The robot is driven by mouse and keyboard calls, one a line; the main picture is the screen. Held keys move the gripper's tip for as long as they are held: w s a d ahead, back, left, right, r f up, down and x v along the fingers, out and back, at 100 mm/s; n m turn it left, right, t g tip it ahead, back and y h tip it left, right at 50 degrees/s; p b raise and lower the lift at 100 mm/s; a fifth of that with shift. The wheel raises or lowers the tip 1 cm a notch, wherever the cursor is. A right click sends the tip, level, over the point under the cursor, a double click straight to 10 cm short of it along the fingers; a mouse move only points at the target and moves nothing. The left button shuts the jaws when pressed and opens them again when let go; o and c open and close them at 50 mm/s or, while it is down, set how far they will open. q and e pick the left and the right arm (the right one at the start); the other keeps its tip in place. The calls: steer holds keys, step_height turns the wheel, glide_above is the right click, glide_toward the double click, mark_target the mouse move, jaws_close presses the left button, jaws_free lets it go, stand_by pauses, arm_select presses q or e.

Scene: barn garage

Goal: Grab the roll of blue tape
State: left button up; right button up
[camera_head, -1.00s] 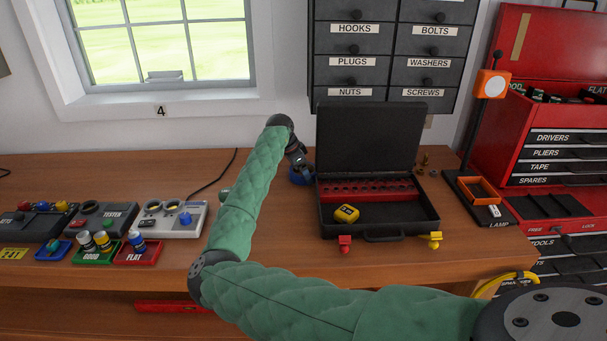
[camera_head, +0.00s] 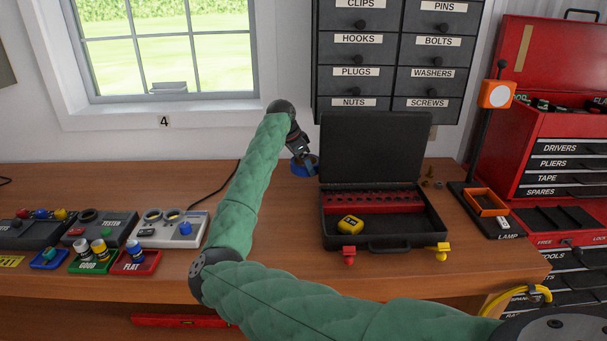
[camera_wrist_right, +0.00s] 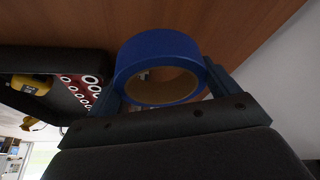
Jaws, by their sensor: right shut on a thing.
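The roll of blue tape (camera_wrist_right: 160,52) fills the middle of the right wrist view, with its tan cardboard core showing. My right gripper (camera_wrist_right: 165,85) is shut on it, with one finger on each side of the roll. In the head view the roll (camera_head: 300,171) is a small blue shape just left of the black case, partly hidden by my right gripper (camera_head: 304,162). I cannot tell whether the roll still touches the bench. My left gripper is not in view.
The open black case (camera_head: 378,240) stands close right of the roll, with a yellow tape measure (camera_head: 350,225) inside. A grey tester (camera_head: 172,231) and small coloured trays (camera_head: 136,265) are at the left. A lamp (camera_head: 486,203) and red tool chest (camera_head: 570,135) are at the right.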

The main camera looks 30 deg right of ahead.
arm_select(q)
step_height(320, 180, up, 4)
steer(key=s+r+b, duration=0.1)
steer(key=b, duration=0.1)
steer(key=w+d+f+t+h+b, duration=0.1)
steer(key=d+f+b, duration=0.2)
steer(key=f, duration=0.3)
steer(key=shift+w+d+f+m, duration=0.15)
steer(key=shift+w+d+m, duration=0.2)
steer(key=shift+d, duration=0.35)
arm_select(e)
steer(key=w+d, duration=0.2)
steer(key=w, duration=1.6)
steer(key=shift+w+d, duration=0.3)
steer(key=shift+w, duration=0.1)
